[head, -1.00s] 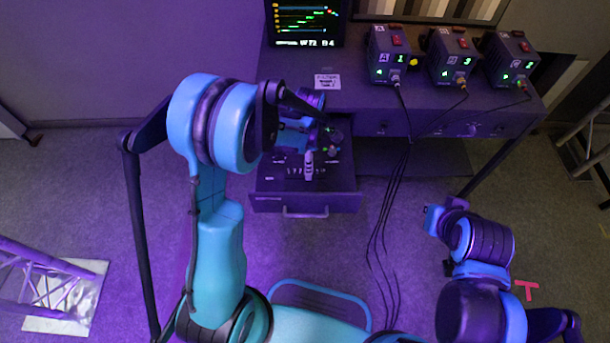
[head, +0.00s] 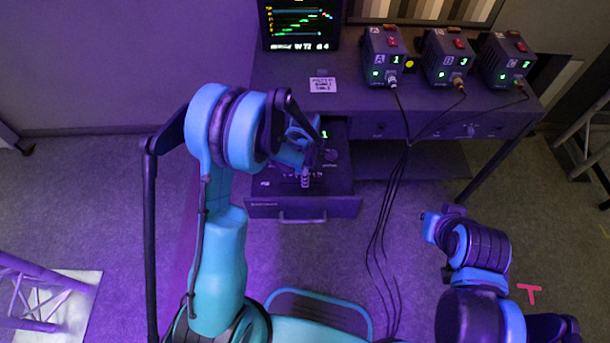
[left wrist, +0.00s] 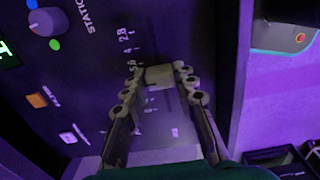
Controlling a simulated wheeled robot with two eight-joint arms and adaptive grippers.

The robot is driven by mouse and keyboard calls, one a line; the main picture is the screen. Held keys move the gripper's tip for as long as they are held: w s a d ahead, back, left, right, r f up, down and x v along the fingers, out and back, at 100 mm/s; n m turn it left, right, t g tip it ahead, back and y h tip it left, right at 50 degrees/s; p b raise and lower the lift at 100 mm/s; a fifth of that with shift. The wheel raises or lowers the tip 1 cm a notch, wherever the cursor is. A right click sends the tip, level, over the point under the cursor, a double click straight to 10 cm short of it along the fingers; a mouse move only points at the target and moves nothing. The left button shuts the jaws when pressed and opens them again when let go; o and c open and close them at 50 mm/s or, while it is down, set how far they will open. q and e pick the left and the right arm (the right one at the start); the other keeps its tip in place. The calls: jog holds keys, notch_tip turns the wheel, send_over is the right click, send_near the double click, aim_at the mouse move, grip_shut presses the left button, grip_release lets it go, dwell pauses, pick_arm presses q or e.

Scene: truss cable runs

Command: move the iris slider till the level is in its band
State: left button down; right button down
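The iris slider's pale block-shaped knob (left wrist: 159,76) sits on a dark panel beside a printed number scale, in the left wrist view. My left gripper (left wrist: 158,70) has one finger on each side of the knob, its tips close against it; it appears shut on the knob. In the head view the left gripper (head: 305,178) is over the open drawer panel, partly hidden by its arm. The monitor (head: 300,25) shows stepped green and yellow traces with small figures below; the band is too small to read. My right gripper (head: 432,222) is off the desk, at lower right, its fingers unclear.
The drawer (head: 265,207) stands open below the desk. A round knob (left wrist: 45,22) and an orange button (left wrist: 37,100) are on the same panel. Several boxes, including box A (head: 383,60), stand on the desk, with cables (head: 385,215) hanging to the floor.

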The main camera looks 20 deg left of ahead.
aim_at(310, 183)
pick_arm(q)
jog(key=shift+w+d, duration=0.25)
jog(key=shift+d, duration=0.65)
jog(key=c, duration=1.2)
grip_release()
jog(key=shift+r, duration=0.1)
notch_tip(310, 183, up, 12)
jog(key=s+a+r+m+t, duration=0.2)
jog(key=s+r+m+t, duration=0.1)
jog(key=s+m, duration=0.5)
jog(key=s+a+r+m+t, duration=0.2)
jog(key=s+r+m+t, duration=0.2)
jog(key=s+m, duration=0.5)
jog(key=shift+s+a+r+m, duration=0.2)
jog(key=shift+a+r+m, duration=0.15)
jog(key=shift+r+m, duration=1.35)
